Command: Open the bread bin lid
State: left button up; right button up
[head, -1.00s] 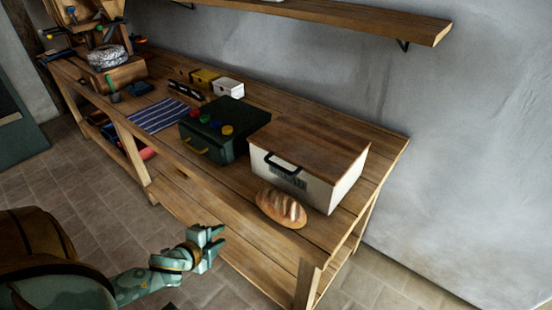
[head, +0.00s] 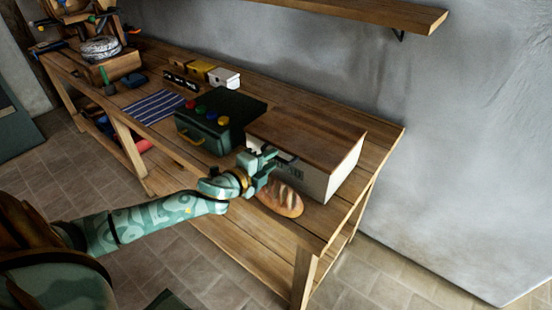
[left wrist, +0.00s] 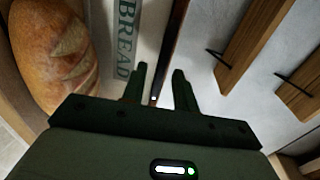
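The bread bin (head: 313,181) is a white box at the right end of the workbench, and its wooden lid (head: 310,132) lies flat and shut on top. In the left wrist view its white front (left wrist: 122,45) shows the lettering "BREAD". My left gripper (head: 266,165) is at the bin's front, near the dark handle (head: 284,156), which it partly hides. In the left wrist view its fingers (left wrist: 161,74) are apart, with the lid's dark edge (left wrist: 173,40) running between them. I cannot tell whether they touch it. My right gripper is not in view.
A bread loaf (head: 280,198) lies on the bench in front of the bin, close by my left gripper. A dark green box (head: 222,120) with coloured knobs stands left of the bin. A wooden shelf (head: 375,13) hangs on the wall above.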

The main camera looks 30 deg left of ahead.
aim_at(276, 157)
pick_arm(q)
jog(key=shift+x, duration=1.6)
